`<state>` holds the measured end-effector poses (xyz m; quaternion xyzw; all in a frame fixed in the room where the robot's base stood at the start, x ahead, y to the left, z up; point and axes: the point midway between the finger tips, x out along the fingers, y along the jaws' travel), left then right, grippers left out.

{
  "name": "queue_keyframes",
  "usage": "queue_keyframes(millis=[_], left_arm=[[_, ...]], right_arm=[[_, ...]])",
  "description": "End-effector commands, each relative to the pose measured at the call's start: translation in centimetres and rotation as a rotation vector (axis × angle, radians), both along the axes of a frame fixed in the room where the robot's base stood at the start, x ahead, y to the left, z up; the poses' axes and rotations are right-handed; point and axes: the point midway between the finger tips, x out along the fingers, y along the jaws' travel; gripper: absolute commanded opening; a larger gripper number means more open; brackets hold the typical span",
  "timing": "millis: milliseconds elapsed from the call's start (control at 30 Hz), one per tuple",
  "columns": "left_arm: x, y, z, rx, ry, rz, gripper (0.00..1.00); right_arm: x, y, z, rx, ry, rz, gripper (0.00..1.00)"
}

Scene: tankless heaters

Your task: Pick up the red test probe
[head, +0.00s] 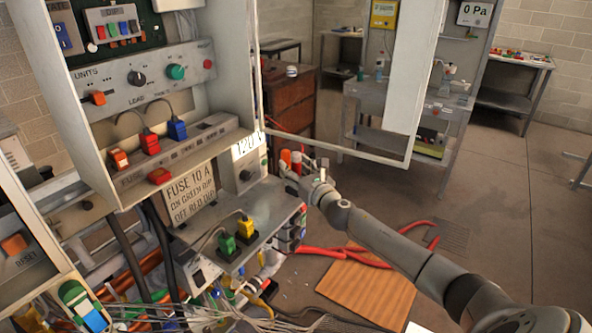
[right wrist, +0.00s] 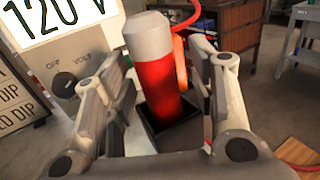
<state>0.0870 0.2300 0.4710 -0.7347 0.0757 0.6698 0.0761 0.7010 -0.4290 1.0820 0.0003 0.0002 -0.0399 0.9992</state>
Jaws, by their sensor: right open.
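The red test probe (right wrist: 158,85) is a red cylinder with a whitish cap, standing in a dark square holder (right wrist: 172,133) in the right wrist view. It also shows small in the head view (head: 297,164), beside the 120 V meter box. My right gripper (right wrist: 168,78) is open, with one finger on each side of the probe; I cannot tell whether either touches it. In the head view my right gripper (head: 303,172) is at the end of the arm from the lower right and partly hides the holder. My left gripper is not in view.
An orange piece (right wrist: 181,60) stands close behind the probe, with a red cable near it. The meter box (head: 246,165) with its knob is close on the left. An open cabinet door (head: 412,75) hangs beyond the gripper. Red cable and an orange-brown mat (head: 355,288) lie below.

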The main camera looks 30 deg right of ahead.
Motion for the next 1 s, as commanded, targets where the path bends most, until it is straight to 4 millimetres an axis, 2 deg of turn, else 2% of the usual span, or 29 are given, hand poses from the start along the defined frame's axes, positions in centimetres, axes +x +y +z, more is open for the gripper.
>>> queue_keyframes(millis=[167, 533, 833, 1000], left_arm=[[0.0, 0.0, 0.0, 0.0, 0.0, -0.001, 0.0], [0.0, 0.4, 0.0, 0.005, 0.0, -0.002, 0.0], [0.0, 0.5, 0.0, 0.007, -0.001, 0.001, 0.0], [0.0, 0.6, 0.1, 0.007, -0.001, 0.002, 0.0]], right_arm=[[0.0, 0.0, 0.0, 0.0, 0.0, 0.0, 0.5], [0.0, 0.0, 0.0, 0.0, 0.0, 0.0, 0.03], [0.0, 0.0, 0.2, -0.001, -0.001, 0.0, 0.0], [0.0, 0.0, 1.1, -0.003, -0.003, 0.001, 0.0]])
